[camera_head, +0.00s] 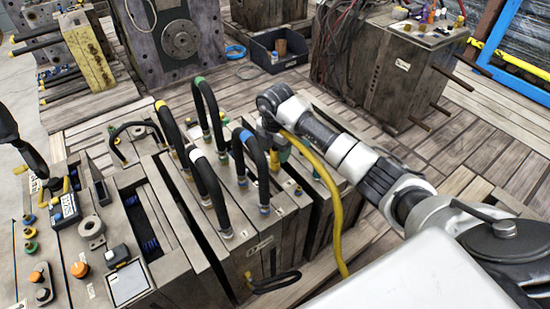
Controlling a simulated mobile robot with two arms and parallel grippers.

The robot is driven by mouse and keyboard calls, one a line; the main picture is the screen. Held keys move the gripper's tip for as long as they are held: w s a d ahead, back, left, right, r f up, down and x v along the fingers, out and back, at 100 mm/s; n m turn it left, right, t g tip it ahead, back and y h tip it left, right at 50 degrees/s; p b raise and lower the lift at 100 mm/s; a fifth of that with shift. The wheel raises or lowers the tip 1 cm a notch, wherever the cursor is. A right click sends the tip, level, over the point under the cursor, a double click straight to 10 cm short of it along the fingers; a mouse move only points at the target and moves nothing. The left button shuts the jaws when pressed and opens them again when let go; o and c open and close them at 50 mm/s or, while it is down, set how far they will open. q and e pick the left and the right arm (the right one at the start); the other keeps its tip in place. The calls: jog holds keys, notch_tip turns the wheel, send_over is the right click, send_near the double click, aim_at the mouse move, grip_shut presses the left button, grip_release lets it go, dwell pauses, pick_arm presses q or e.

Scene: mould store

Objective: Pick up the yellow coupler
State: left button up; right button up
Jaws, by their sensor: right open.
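A black hose with a yellow band (159,104) arches over the mould block at the centre left. A small yellow fitting (275,160) shows just below my right gripper (272,143). I cannot tell for sure which of these is the yellow coupler. My right arm reaches in from the right, and its gripper is open above the right part of the block, close to a blue-banded hose (244,137). The fingertips are small and partly hidden by the arm and hoses.
A yellow hose (334,205) hangs down beside my right arm. Green-banded (200,81) and white-banded (197,155) hoses stand close by. A dark bin (278,50) and a machine block (385,75) stand behind. A control panel (50,245) with knobs lies left.

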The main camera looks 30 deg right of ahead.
pick_arm(q)
jog(key=shift+r, duration=0.1)
pick_arm(e)
jog(key=shift+f, duration=0.1)
grip_shut()
dwell(0.3)
